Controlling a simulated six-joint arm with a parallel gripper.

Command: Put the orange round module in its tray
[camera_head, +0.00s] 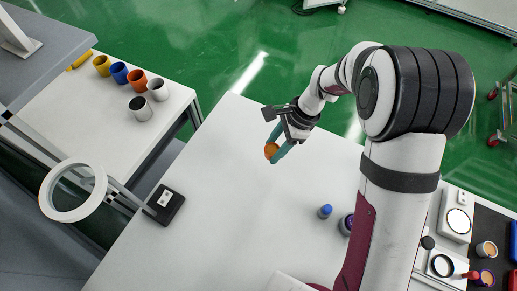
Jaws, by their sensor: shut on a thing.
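My gripper (276,156) is over the white table (228,190), near its far edge. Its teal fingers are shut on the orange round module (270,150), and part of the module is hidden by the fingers. I cannot tell from this view how high the module is above the table. No tray for the module can be made out for certain.
Yellow, blue, orange and grey cups and a dark-topped white cup (141,108) stand on the left table. A white ring (73,191) and a black device (164,205) are left. A blue-capped item (325,211) stands near my arm. The table's middle is clear.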

